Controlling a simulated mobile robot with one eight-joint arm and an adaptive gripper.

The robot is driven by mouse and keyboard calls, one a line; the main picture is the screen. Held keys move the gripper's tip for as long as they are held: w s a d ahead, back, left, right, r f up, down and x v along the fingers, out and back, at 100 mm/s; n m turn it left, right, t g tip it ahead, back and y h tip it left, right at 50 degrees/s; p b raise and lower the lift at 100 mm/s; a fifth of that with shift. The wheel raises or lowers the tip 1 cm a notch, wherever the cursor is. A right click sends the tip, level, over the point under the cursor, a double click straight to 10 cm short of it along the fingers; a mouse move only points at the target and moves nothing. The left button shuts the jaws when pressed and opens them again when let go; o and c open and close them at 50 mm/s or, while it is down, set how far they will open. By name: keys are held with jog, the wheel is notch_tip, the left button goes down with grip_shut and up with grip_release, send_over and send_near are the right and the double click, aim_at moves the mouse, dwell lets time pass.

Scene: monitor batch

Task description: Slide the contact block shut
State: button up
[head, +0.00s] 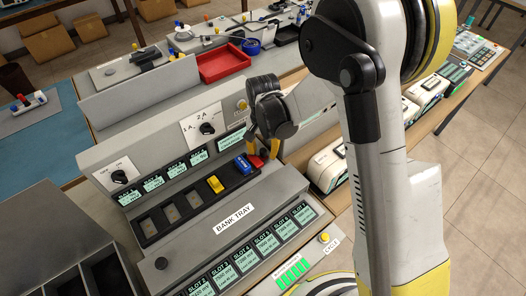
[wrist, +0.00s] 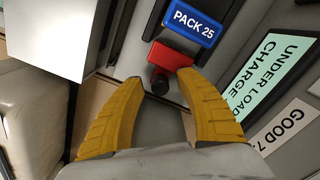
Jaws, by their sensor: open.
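The contact block, as I take it, is the red block (wrist: 171,56) with a black knob (wrist: 158,82) on its near side in the wrist view. It sits against the end of a blue pack (wrist: 193,22) marked PACK 25. In the head view the red block (head: 257,162) is at the right end of the black slot row (head: 187,215), beside the blue pack (head: 242,164). My gripper (wrist: 162,84) is open, its yellow fingertips on either side of the knob in the picture. Contact with the knob cannot be told. In the head view my gripper (head: 263,149) is over the row's right end.
A yellow pack (head: 215,184) sits mid-row, with empty slots to its left. The sloped BANK TRAY panel (head: 234,222) lies in front, and the grey panel with dials (head: 180,135) stands behind. A white box face (wrist: 55,35) is close at the wrist view's upper left.

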aim_at(258, 158)
grip_shut()
jog(key=shift+s+a, duration=0.55)
jog(key=shift+a, duration=0.3)
grip_release()
notch_tip(258, 158, up, 12)
jog(key=shift+d+r, duration=0.1)
dwell(0.4)
